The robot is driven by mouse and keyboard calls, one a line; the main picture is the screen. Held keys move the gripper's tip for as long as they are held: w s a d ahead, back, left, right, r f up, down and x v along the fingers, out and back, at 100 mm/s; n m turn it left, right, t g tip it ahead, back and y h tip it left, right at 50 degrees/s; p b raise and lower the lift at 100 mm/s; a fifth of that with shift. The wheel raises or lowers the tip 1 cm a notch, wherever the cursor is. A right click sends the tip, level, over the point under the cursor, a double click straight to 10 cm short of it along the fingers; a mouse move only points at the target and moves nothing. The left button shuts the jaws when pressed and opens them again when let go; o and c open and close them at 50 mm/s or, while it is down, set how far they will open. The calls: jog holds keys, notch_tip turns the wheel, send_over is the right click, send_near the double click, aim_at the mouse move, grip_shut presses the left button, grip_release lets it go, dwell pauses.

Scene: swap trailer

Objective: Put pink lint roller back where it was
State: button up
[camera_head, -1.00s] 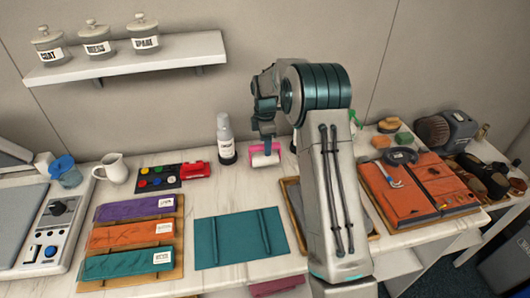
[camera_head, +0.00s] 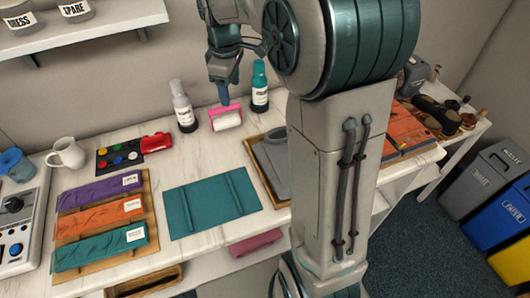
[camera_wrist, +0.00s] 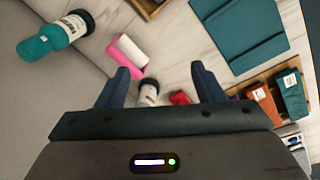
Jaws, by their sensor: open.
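The pink lint roller (camera_head: 225,117), with a white roll and a pink frame, lies on the table near the wall, between a grey bottle and a teal bottle. It also shows in the wrist view (camera_wrist: 128,54), just beyond my fingertips. My gripper (camera_head: 221,92) is open and empty, its fingers pointing down just above and beside the roller. In the wrist view my gripper (camera_wrist: 160,78) has its two blue fingers spread apart, and the left fingertip is close to the pink frame. I cannot tell whether it touches.
A grey bottle (camera_head: 184,108) and a teal bottle (camera_head: 260,86) stand close on either side. A teal cloth (camera_head: 211,206) lies in front, with a wooden tray (camera_head: 252,158) to its right. A red stapler-like object (camera_head: 156,141) and a white jug (camera_head: 67,153) stand further left.

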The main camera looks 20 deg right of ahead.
jog(key=s+f+m+t, duration=0.1)
jog(key=s+m, duration=1)
jog(key=s, duration=1.2)
jog(key=shift+s+d+f+t, duration=0.2)
jog(key=shift+f+t, duration=0.15)
jog(key=shift+t, duration=0.15)
jog(key=shift+w, duration=0.1)
